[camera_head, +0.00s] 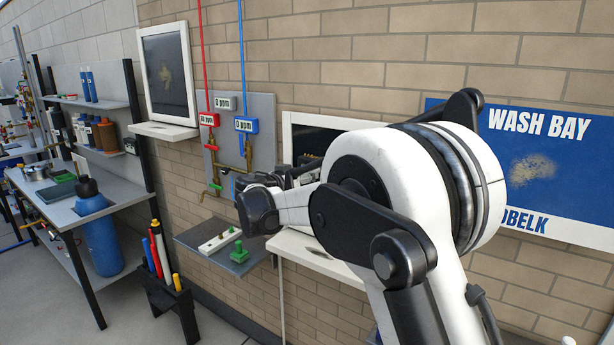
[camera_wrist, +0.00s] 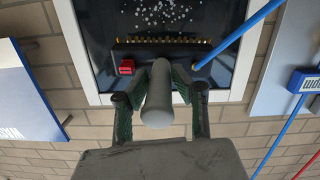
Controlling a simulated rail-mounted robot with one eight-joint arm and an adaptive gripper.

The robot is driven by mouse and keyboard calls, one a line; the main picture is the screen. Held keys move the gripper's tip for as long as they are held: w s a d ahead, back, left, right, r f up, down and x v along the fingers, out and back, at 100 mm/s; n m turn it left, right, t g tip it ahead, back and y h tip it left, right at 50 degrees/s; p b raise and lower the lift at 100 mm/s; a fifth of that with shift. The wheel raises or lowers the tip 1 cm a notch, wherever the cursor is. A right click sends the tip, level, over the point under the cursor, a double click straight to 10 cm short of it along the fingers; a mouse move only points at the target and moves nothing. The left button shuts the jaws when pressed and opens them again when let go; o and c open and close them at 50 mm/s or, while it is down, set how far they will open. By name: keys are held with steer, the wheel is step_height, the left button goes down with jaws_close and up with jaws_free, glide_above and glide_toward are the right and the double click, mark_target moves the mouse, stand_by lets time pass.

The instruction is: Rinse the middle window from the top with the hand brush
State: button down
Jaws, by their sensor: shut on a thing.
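My gripper (camera_wrist: 158,88) is shut on the grey handle (camera_wrist: 157,102) of the hand brush in the wrist view. The brush's dark head with a row of yellow-brown bristles (camera_wrist: 180,40) lies across the dark pane of the white-framed window (camera_wrist: 240,70). I cannot tell whether the bristles touch the pane. White droplets or specks (camera_wrist: 165,12) show on the pane beyond the bristles. In the head view my arm hides most of this window (camera_head: 287,132) and the brush.
The left window (camera_head: 168,75) has a brownish smudge. Red and blue pipes with valves (camera_head: 245,135) run between the windows. The WASH BAY sign (camera_head: 590,200) is on the right. A small shelf with a green fitting (camera_head: 240,252) stands below, near my gripper (camera_head: 262,207).

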stand_by(0.4)
step_height(320, 180, down, 17)
steer(key=b, duration=1.1)
steer(key=shift+f+b, duration=0.2)
steer(key=shift+b, duration=0.15)
stand_by(2.6)
stand_by(0.3)
steer(key=f+b+v, duration=0.1)
steer(key=v, duration=0.9)
stand_by(0.5)
steer(key=shift+d+f, duration=0.1)
